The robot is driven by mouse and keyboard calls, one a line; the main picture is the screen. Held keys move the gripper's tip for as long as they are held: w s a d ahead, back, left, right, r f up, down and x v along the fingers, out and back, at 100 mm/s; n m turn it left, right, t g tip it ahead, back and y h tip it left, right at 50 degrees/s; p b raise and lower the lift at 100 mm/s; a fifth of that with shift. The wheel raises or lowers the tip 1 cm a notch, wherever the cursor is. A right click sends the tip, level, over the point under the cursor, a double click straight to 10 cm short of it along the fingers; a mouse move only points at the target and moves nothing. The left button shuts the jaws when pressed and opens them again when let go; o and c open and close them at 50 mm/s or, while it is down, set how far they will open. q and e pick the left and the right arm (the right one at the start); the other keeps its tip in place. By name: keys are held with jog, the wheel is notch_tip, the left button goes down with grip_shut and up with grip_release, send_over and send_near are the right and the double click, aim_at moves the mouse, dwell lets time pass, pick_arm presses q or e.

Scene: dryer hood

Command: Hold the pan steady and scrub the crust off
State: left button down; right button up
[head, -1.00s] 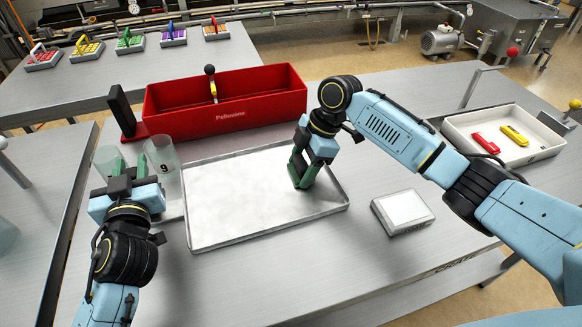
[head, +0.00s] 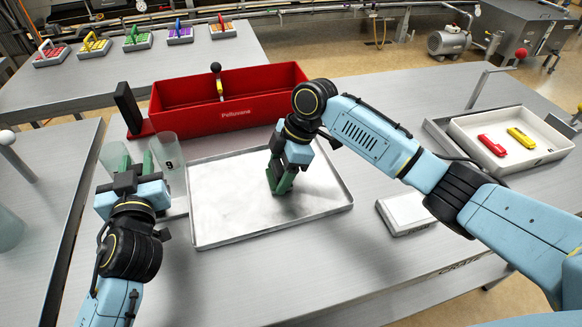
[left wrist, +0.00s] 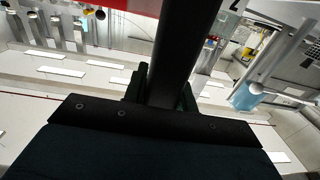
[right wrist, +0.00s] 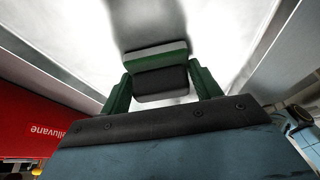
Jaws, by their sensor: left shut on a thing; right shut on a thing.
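The pan (head: 215,232) is a wide, shallow, pale metal tray on the table, with grey smears on its floor. My right gripper (head: 278,190) is over the middle of the pan, pointing down. In the right wrist view it is shut on a green and black scrubber block (right wrist: 160,78), which is at the pan's floor over a grey smear. My left gripper (head: 138,165) is beside the pan's left edge. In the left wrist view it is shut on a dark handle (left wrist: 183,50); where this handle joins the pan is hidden.
A red box (head: 240,113) stands behind the pan, with a black upright (head: 128,108) at its left. Clear cups (head: 166,152) stand around my left gripper. A pale block (head: 400,213) lies right of the pan. A white tray (head: 545,155) holds red and yellow items.

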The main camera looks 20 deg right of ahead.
aim_at(255, 188)
pick_arm(q)
jog(key=shift+s+f, duration=0.1)
jog(key=shift+f, duration=0.3)
pick_arm(e)
jog(key=a, duration=0.4)
jog(key=shift+s+f, duration=0.1)
jog(key=shift+s, duration=0.05)
jog(key=shift+a, duration=0.2)
notch_tip(255, 188, up, 8)
jog(key=shift+r, duration=0.25)
pick_arm(q)
jog(key=c, duration=1.6)
grip_release()
jog(key=o, duration=0.5)
jog(key=shift+r, duration=0.15)
jog(key=shift+o, duration=0.2)
jog(key=shift+r, duration=0.1)
